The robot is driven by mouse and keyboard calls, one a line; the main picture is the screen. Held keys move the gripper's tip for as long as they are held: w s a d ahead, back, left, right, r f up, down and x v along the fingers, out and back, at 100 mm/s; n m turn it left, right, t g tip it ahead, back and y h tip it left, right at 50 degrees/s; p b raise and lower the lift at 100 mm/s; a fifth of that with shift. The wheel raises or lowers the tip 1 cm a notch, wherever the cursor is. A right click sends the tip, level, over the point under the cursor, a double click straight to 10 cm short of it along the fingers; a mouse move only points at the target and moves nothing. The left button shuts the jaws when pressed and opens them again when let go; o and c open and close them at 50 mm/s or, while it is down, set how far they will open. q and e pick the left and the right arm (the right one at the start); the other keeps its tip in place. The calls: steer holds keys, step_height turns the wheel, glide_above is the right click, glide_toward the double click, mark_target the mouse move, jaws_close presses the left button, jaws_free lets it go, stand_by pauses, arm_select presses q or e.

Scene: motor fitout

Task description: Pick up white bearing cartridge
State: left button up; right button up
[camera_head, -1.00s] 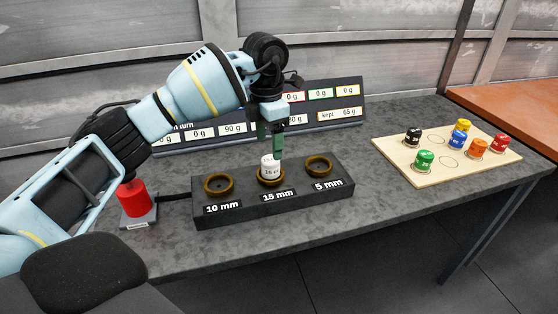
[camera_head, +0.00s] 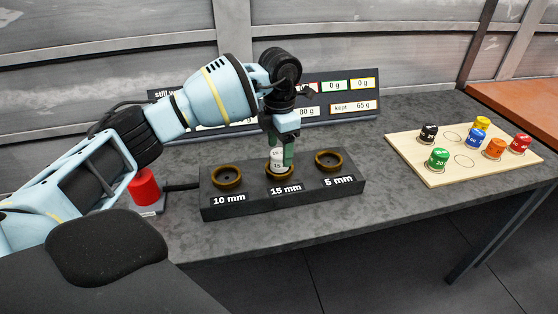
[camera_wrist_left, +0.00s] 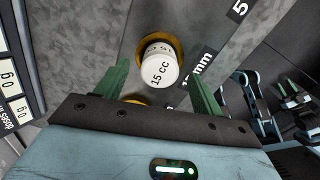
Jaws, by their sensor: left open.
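The white bearing cartridge (camera_head: 277,160) stands in the brass ring of the middle "15 mm" socket (camera_head: 268,174) on the black block. In the left wrist view the white cartridge (camera_wrist_left: 160,66) shows "15 cc" on its top, with the brass ring behind it. My left gripper (camera_head: 279,152) is open and points down at the cartridge. In the left wrist view its green fingers (camera_wrist_left: 160,84) stand apart, one on each side of the cartridge's lower edge, not closed on it.
The black block (camera_head: 240,205) also has empty "10 mm" (camera_head: 227,177) and "5 mm" (camera_head: 328,160) sockets. A red button (camera_head: 144,187) stands to its left. A display board (camera_head: 372,108) stands behind. A wooden board (camera_head: 443,177) at right holds several coloured cartridges.

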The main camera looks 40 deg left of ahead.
arm_select(q)
steer(key=shift+f, duration=1.2)
steer(key=c, duration=1.4)
steer(key=shift+o, duration=0.2)
steer(key=shift+r, duration=0.55)
step_height(320, 180, up, 3)
steer(key=shift+f, duration=0.1)
steer(key=s+d+r, duration=0.1)
steer(key=s+d, duration=0.8)
steer(key=s, duration=0.3)
steer(key=shift+s+d+b, duration=0.25)
steer(key=shift+s+b, duration=0.05)
steer(key=shift+s, duration=0.1)
